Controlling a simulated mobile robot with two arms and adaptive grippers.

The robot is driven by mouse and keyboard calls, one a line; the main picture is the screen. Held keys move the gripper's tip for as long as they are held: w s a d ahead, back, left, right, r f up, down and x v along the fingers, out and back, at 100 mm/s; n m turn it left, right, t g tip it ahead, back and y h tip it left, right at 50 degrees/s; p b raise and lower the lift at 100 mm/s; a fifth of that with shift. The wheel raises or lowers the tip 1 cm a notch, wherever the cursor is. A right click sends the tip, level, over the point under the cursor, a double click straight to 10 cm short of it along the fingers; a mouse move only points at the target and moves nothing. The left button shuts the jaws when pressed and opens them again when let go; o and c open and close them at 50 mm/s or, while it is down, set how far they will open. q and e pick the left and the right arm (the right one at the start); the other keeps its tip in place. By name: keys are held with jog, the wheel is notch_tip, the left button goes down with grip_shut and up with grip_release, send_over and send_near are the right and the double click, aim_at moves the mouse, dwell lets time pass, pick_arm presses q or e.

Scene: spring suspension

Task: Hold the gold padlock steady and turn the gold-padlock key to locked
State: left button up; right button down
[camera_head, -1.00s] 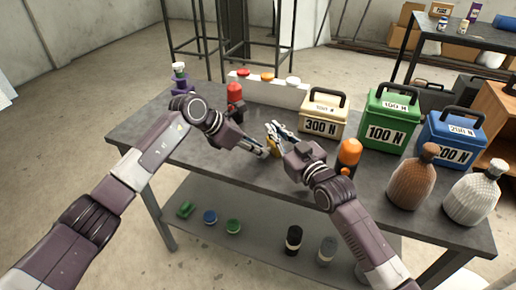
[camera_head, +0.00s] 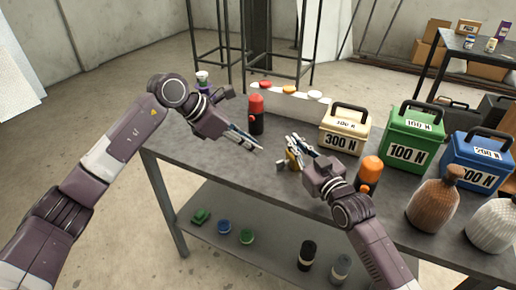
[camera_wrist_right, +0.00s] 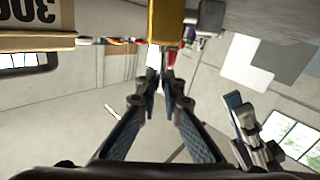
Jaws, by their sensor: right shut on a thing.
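The gold padlock (camera_head: 292,160) is above the middle of the dark table, partly hidden by my right gripper (camera_head: 294,146). Its gold body (camera_wrist_right: 166,20) also shows at the top of the right wrist view. My right gripper's fingers (camera_wrist_right: 160,78) converge at the padlock and are shut on it. My left gripper (camera_head: 260,147) is to the left of the padlock, with a gap between them. Its fingers lie close together, and I cannot tell whether they are open or shut. A small grey part (camera_head: 280,164) shows at the padlock's left side; I cannot make out the key clearly.
Weight boxes, beige (camera_head: 344,130), green (camera_head: 412,140) and blue (camera_head: 478,160), stand at the back right. An orange-topped bottle (camera_head: 370,170) is beside my right wrist. A red-and-black bottle (camera_head: 256,108) stands behind my left gripper. The table's front left is clear.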

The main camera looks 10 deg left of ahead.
dwell(0.3)
jog(key=c, duration=2)
grip_release()
